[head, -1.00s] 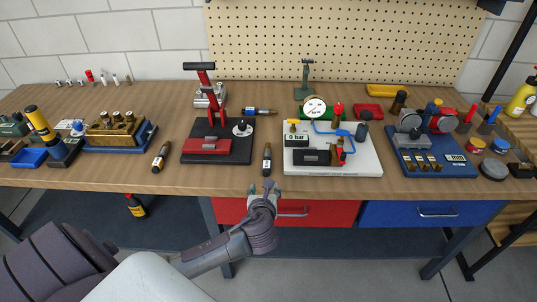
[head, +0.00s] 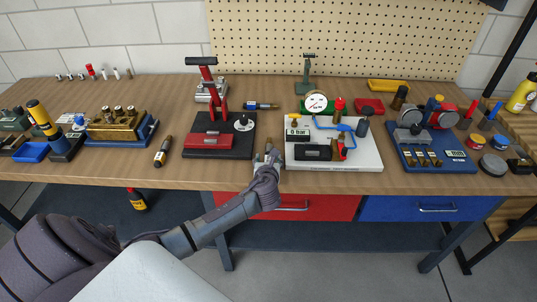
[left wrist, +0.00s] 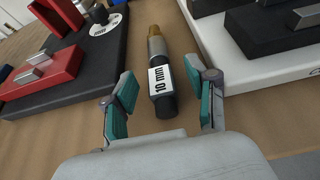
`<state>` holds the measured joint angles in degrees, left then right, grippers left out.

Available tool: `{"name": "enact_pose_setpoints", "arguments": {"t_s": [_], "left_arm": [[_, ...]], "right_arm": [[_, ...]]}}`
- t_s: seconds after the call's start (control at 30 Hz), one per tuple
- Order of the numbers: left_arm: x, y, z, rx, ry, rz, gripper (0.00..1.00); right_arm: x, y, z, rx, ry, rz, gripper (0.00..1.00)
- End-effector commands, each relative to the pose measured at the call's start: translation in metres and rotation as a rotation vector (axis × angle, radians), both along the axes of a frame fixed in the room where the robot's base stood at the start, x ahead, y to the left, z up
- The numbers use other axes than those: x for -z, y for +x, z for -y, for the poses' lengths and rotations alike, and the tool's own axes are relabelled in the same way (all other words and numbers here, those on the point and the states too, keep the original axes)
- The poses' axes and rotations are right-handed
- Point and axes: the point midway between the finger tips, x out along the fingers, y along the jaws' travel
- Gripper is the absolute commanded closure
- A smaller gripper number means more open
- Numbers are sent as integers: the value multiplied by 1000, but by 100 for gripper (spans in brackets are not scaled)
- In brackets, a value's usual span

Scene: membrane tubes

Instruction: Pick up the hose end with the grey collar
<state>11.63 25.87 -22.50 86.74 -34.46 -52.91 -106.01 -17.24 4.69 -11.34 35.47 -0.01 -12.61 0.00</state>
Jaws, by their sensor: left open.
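A short black hose end with a white "10 mm" label, a grey collar and a brass tip (left wrist: 162,82) lies on the bench in the left wrist view, tip pointing away from me. In the head view my left gripper mostly hides it. My left gripper (left wrist: 160,72) is open, one teal-padded finger on each side of the hose end, with visible gaps. The gripper also shows in the head view (head: 268,157), at the bench's front edge between the black-based press and the white board. My right gripper is not in view.
The black-based red press (head: 220,149) stands left of the gripper, and the white gauge board (head: 365,160) stands close on the right. Other hose ends lie left of the press (head: 162,152) and behind it (head: 261,105). A blue-based gauge stand (head: 440,165) is farther right.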

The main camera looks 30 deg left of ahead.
Motion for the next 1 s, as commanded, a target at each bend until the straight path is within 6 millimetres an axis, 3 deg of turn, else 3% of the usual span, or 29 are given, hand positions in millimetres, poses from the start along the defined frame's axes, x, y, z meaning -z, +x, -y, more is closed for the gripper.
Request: {"name": "enact_pose_setpoints", "arguments": {"t_s": [0.13, 0.43, 0.77, 1.0], "left_arm": [[6, 13, -9, -2, 0, 0, 43], [8, 16, -10, 0, 0, 0, 44], [8, 15, -10, 0, 1, 0, 99], [7, 16, -10, 0, 1, 0, 100]], "right_arm": [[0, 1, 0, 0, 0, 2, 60], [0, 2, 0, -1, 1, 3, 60], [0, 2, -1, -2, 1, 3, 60], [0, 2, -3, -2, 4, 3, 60]]}}
